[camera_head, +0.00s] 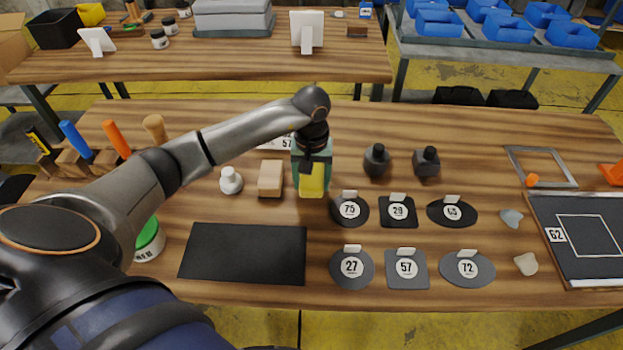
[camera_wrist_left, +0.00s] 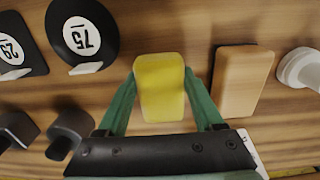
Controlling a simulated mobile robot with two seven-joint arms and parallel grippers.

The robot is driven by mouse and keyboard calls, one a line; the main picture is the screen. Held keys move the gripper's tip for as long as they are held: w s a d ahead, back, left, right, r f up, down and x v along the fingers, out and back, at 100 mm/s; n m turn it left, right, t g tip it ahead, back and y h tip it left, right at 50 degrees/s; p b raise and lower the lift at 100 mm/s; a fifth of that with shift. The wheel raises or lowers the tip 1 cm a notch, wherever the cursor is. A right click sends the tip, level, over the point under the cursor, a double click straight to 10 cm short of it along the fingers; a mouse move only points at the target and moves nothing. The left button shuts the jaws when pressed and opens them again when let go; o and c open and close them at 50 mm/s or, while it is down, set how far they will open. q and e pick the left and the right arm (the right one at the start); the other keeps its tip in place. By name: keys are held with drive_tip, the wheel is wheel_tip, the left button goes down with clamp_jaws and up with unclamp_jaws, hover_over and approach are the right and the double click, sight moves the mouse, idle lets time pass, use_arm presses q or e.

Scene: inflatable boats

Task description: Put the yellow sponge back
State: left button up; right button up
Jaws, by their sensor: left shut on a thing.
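The yellow sponge (camera_head: 312,182) is a small block between the green fingers of my left gripper (camera_head: 312,172). In the left wrist view the sponge (camera_wrist_left: 160,86) sits upright in the picture with one finger against each side. The gripper is shut on it, pointing down at the table. I cannot tell whether the sponge touches the tabletop. A tan block (camera_head: 271,178) lies just left of the sponge in the head view, and it shows to the right of the sponge in the left wrist view (camera_wrist_left: 241,80). My right gripper is not in view.
A white knob-shaped piece (camera_head: 231,181) stands left of the tan block. Numbered dark plates, such as plate 75 (camera_head: 349,211), lie to the right. Two dark knobbed pieces (camera_head: 376,161) stand behind them. A black mat (camera_head: 245,254) lies bare in front. A numbered card is partly hidden.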

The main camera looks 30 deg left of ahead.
sight(312, 180)
use_arm(q)
drive_tip(key=o, duration=1.2)
drive_tip(key=shift+f, duration=0.1)
drive_tip(key=shift+r, duration=0.2)
wheel_tip(312, 180, up, 12)
